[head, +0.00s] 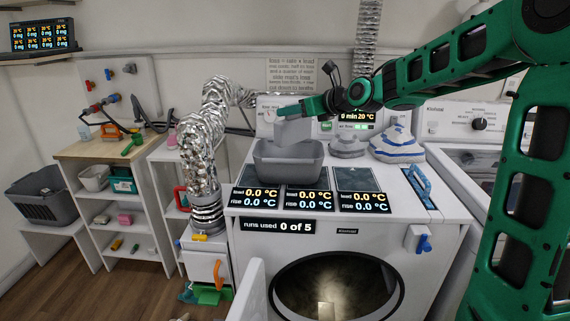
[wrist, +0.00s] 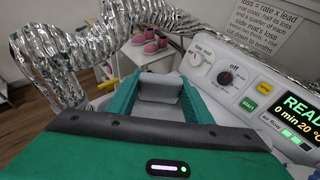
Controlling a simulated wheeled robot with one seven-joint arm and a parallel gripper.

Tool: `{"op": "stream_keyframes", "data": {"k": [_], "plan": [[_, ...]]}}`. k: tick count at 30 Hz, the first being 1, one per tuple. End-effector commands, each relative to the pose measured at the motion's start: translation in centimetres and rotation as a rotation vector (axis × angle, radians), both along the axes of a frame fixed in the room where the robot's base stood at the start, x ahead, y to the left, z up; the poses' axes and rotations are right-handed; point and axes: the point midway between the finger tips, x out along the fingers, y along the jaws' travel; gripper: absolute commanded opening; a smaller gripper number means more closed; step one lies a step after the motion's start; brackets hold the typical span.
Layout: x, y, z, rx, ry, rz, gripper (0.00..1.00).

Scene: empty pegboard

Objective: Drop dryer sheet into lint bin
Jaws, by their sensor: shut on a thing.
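The inside of the bin is mostly hidden. In the wrist view, the pale grey piece (wrist: 160,86) shows between the green fingers of my gripper (wrist: 158,92).
Dark pads with temperature displays (head: 310,198) lie along the dryer's front top edge. A silver duct (head: 205,150) rises at the left. The dryer door (head: 254,292) stands open below. A grey basket (head: 42,197) stands far left.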

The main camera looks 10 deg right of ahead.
Motion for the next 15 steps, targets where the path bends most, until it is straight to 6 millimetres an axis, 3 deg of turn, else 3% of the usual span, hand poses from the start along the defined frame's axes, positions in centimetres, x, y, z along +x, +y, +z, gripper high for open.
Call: {"op": "stream_keyframes", "data": {"k": [9, 15], "plan": [[0.0, -0.6, -3.5, 0.002, 0.003, -0.005, 0.15], [0.0, -0.7, -4.9, 0.001, 0.002, -0.008, 0.15]]}}
